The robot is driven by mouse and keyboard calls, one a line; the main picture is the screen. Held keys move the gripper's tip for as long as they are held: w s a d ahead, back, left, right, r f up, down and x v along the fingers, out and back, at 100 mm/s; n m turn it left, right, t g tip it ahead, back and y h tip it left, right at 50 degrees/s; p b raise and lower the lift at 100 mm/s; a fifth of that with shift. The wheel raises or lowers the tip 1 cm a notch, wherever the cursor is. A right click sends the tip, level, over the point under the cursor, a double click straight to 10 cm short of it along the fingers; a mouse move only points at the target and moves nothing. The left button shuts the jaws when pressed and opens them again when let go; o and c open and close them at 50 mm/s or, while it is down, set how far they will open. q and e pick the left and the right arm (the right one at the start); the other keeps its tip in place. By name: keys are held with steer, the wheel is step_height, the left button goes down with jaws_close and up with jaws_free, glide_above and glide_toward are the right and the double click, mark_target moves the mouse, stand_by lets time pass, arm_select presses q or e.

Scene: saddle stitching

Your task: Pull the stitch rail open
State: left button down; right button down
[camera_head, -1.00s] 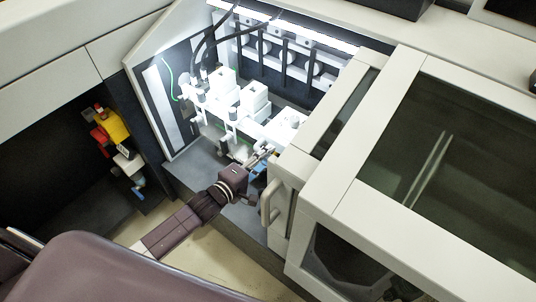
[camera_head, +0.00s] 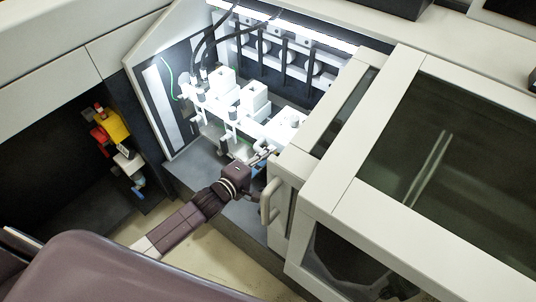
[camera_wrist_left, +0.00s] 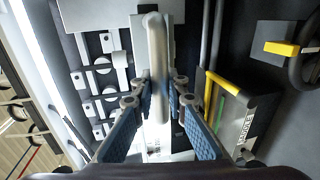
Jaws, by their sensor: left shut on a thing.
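My left gripper (camera_head: 262,157) reaches into the open bay of the machine, at the front of the white stitching heads (camera_head: 255,98). In the left wrist view, my left gripper (camera_wrist_left: 160,98) has its blue-padded fingers on both sides of a pale upright bar handle (camera_wrist_left: 157,50) and is shut on it. The handle stands in front of a pale plate (camera_wrist_left: 105,14). My right gripper is not in view.
A large cover with a dark window (camera_head: 440,165) and its own handle (camera_head: 269,203) stands just right of my left gripper. Black cables (camera_head: 203,50) hang over the heads. A yellow-edged block (camera_wrist_left: 226,85) sits close on the right in the wrist view.

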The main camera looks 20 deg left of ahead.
arm_select(q)
steer(key=shift+s, duration=0.1)
steer(key=f+p+v, duration=0.2)
steer(key=p+v, duration=0.1)
steer(key=v, duration=0.8)
steer(key=s+f+p+v, duration=0.1)
steer(key=p+v, duration=0.3)
steer(key=v, duration=0.7)
steer(key=shift+a+f, duration=0.2)
steer(key=shift+f, duration=0.7)
steer(key=shift+s, duration=0.1)
steer(key=c, duration=1.9)
jaws_free()
